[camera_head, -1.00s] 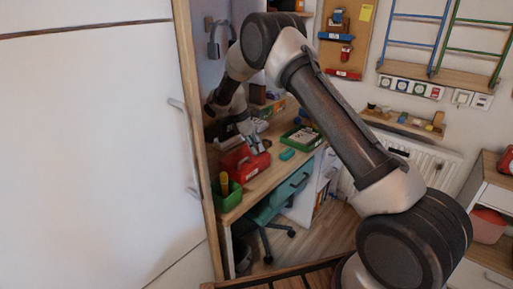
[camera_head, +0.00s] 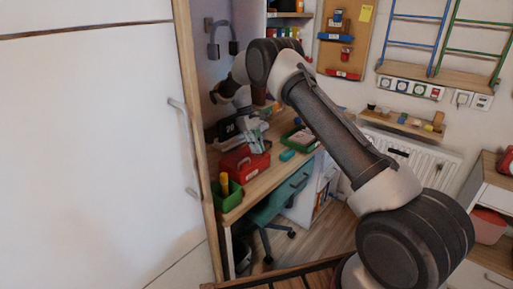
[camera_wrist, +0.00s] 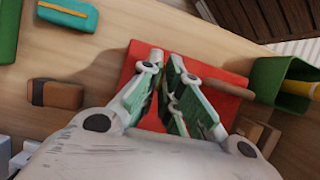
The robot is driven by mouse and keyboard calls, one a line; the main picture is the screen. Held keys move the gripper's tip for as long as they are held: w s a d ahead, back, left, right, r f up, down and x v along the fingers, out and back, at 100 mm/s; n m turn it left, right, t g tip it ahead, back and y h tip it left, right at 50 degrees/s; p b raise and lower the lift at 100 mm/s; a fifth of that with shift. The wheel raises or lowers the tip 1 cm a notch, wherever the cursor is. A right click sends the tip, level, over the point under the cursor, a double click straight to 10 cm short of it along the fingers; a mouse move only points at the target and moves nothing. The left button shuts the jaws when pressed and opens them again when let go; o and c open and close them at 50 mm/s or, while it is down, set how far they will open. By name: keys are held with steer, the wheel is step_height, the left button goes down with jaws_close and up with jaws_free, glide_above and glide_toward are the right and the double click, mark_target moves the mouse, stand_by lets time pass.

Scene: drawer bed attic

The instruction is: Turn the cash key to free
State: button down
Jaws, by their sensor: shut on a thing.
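A red cash box (camera_head: 238,162) with a dark handle stands on the wooden desk, behind the green bin. My gripper (camera_head: 257,148) is at the box's back right in the head view. In the wrist view, the red box (camera_wrist: 210,98) lies beneath my fingers. My gripper (camera_wrist: 165,60) has its fingertips drawn close together over the box. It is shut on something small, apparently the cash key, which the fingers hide. I cannot tell which way the key is turned.
A green bin (camera_head: 226,193) with a yellow item stands at the desk's front left. A green tray (camera_head: 302,138) and a teal case (camera_head: 287,155) lie to the right. A brown block (camera_wrist: 57,94) lies on the desk. The white door (camera_head: 90,150) fills the left.

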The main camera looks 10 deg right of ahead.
steer(key=shift+m, duration=0.3)
steer(key=c, duration=1.6)
jaws_free()
steer(key=v, duration=1.2)
steer(key=shift+w+d, duration=0.15)
steer(key=shift+w, duration=0.05)
